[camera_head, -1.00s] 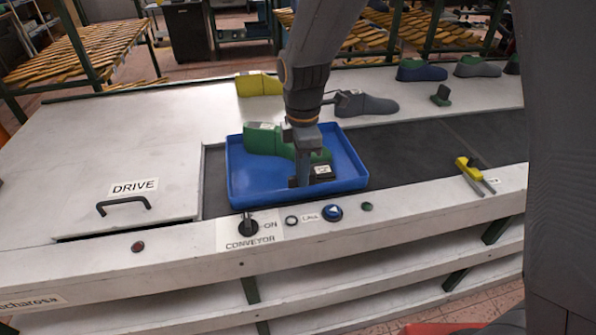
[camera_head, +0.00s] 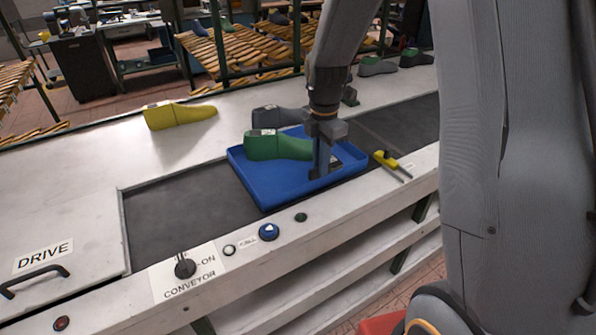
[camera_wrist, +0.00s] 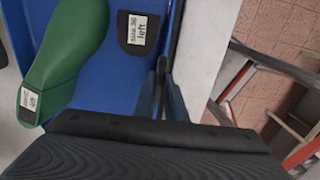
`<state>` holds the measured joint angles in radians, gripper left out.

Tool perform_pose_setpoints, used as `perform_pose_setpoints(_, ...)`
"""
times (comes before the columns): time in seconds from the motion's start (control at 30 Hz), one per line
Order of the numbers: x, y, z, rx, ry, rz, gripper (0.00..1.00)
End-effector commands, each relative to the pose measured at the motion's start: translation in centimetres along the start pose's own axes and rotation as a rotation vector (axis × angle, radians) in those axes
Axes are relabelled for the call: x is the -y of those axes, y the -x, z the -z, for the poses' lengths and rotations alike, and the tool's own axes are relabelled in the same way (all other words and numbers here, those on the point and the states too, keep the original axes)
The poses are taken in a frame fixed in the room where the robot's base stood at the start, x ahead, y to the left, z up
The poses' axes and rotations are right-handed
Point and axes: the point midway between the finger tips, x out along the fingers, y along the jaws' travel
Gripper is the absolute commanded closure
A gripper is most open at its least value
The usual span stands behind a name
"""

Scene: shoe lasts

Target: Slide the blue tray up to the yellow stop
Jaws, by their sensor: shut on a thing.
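The blue tray (camera_head: 262,190) lies on the dark conveyor belt, with a green shoe last (camera_head: 278,146) and a black labelled piece inside. The piece shows in the wrist view (camera_wrist: 126,42), its label reading "left". My gripper (camera_head: 320,172) is shut on the tray's front wall; in the wrist view its fingers (camera_wrist: 163,95) straddle that blue wall. The yellow stop (camera_head: 386,160), with two grey prongs, sits on the front rail, just right of the tray. A narrow gap shows between them. The stop is not visible in the wrist view.
A yellow shoe last (camera_head: 180,115) and a grey one (camera_head: 278,117) stand on the white table behind the belt. The front rail holds a conveyor switch (camera_head: 185,267) and a blue button (camera_head: 268,232). Bare belt (camera_head: 180,205) lies left of the tray.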

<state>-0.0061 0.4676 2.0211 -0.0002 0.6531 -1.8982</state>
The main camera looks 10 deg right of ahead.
Motion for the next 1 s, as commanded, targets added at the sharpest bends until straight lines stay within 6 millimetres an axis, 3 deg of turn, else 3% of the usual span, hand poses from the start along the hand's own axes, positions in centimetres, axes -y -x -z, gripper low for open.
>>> perform_pose_setpoints(0.1, 0.0, 0.0, -2.0, 0.001, -0.003, 0.000, 1.00)
perform_pose_setpoints(0.3, 0.0, 0.1, -3.7, 0.001, -0.001, 0.000, 1.00)
perform_pose_setpoints(0.77, 0.0, 0.1, -4.2, 0.001, -0.001, 0.000, 1.00)
perform_pose_setpoints(0.8, 0.0, 0.1, -4.2, 0.001, -0.001, 0.000, 0.88)
perform_pose_setpoints(0.9, 0.0, 0.1, -4.2, 0.001, -0.001, 0.000, 0.71)
perform_pose_setpoints(1.0, 0.0, 0.1, -4.1, 0.000, 0.000, 0.000, 0.70)
